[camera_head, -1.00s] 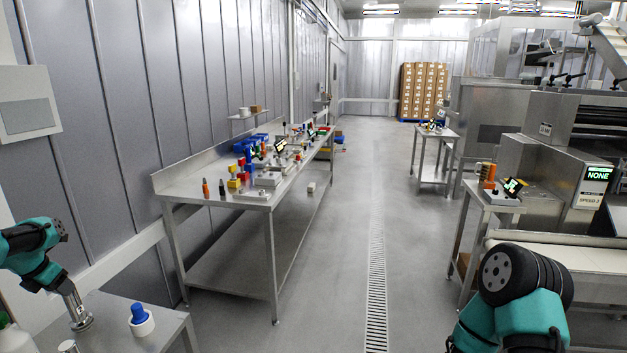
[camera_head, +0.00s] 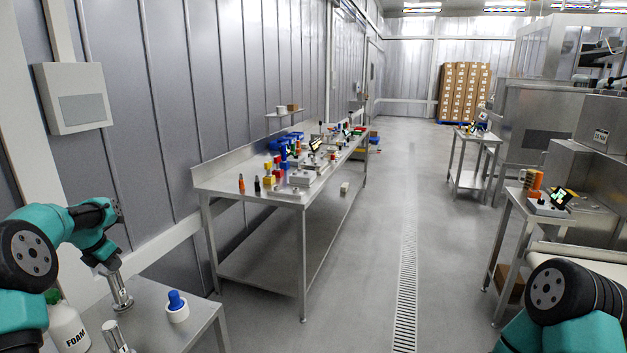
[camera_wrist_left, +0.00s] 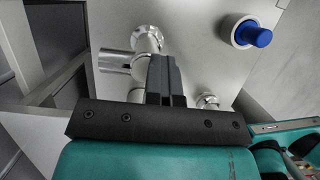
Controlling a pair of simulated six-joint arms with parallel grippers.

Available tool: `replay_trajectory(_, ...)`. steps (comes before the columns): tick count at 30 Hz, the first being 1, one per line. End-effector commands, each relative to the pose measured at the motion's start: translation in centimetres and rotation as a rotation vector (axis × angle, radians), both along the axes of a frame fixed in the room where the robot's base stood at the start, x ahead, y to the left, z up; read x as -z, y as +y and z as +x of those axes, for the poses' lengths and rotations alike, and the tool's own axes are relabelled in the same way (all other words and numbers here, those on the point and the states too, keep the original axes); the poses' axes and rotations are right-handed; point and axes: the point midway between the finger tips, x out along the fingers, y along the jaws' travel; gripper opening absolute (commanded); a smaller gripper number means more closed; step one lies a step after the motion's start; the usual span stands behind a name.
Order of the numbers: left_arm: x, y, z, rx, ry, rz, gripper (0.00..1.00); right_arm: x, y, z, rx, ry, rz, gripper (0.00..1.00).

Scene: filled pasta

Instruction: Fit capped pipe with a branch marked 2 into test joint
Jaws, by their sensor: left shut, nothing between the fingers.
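A shiny metal pipe piece with a side branch (camera_wrist_left: 118,61) stands on the near steel table in the left wrist view. A metal piece (camera_head: 120,291) also shows below my left gripper in the head view. A second metal fitting (camera_head: 116,338) stands nearer; a small metal fitting (camera_wrist_left: 207,101) is right of the fingers in the wrist view. No mark 2 is readable, and I cannot tell which piece is the test joint. My left gripper (camera_wrist_left: 165,80) is shut and empty, its fingers overlapping the branched piece in the picture; contact is unclear. My right gripper is out of view.
A blue-topped piece in a white ring (camera_head: 177,308) stands on the near table (camera_head: 190,338). A FOAM bottle (camera_head: 68,328) stands at its left. A long steel bench (camera_head: 240,184) holds many coloured parts. The floor aisle (camera_head: 375,220) is clear.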

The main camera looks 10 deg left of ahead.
Motion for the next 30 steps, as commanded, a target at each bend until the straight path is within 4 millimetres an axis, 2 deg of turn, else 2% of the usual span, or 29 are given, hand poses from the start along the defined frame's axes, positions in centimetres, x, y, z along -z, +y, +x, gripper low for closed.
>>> replay_trajectory(9,-1.2,0.3,-0.1,-0.003,-0.003,0.005,0.0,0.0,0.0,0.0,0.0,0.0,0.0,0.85)
replay_trajectory(19,-1.4,0.4,-0.2,-0.005,-0.003,0.006,0.0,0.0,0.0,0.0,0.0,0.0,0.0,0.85)
replay_trajectory(27,-1.4,0.4,-0.2,-0.005,-0.003,0.007,0.25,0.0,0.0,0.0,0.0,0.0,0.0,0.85)
replay_trajectory(30,-1.5,0.4,-0.2,-0.005,-0.003,0.007,0.27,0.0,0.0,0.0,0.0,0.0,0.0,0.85)
